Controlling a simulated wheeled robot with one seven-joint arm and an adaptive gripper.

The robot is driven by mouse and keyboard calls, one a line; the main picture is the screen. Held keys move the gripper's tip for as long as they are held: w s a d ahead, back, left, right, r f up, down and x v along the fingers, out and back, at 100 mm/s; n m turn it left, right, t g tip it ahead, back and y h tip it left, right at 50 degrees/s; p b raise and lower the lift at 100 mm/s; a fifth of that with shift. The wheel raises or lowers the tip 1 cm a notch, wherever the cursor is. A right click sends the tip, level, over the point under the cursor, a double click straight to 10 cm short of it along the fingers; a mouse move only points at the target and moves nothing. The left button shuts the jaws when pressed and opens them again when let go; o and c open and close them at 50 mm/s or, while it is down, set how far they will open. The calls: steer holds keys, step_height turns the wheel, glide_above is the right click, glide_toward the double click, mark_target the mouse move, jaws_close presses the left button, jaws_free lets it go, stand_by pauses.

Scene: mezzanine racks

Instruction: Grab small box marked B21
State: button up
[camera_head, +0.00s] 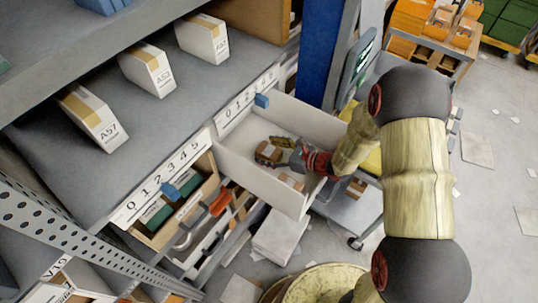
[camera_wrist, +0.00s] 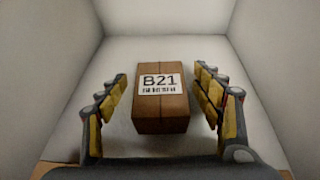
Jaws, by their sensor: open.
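The small brown box marked B21 (camera_wrist: 161,112) lies in a white drawer (camera_wrist: 165,45), its label facing up in the wrist view. My gripper (camera_wrist: 161,90) is open, with one yellow-padded finger on each side of the box and a visible gap on both sides. In the head view my gripper (camera_head: 282,149) reaches down into the open drawer (camera_head: 240,160). A brown box (camera_head: 267,152) shows at its fingertips there, partly covered by them.
The drawer walls stand close around my gripper. Marked white boxes, one reading A52 (camera_head: 147,68), stand on the shelf above left. A lower drawer (camera_head: 165,222) stands open, and a grey cart (camera_head: 350,210) is at the right.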

steer(key=shift+w+a+f, duration=0.1)
steer(key=shift+w+a, duration=0.1)
steer(key=shift+c, duration=0.9)
steer(key=c, duration=1.1)
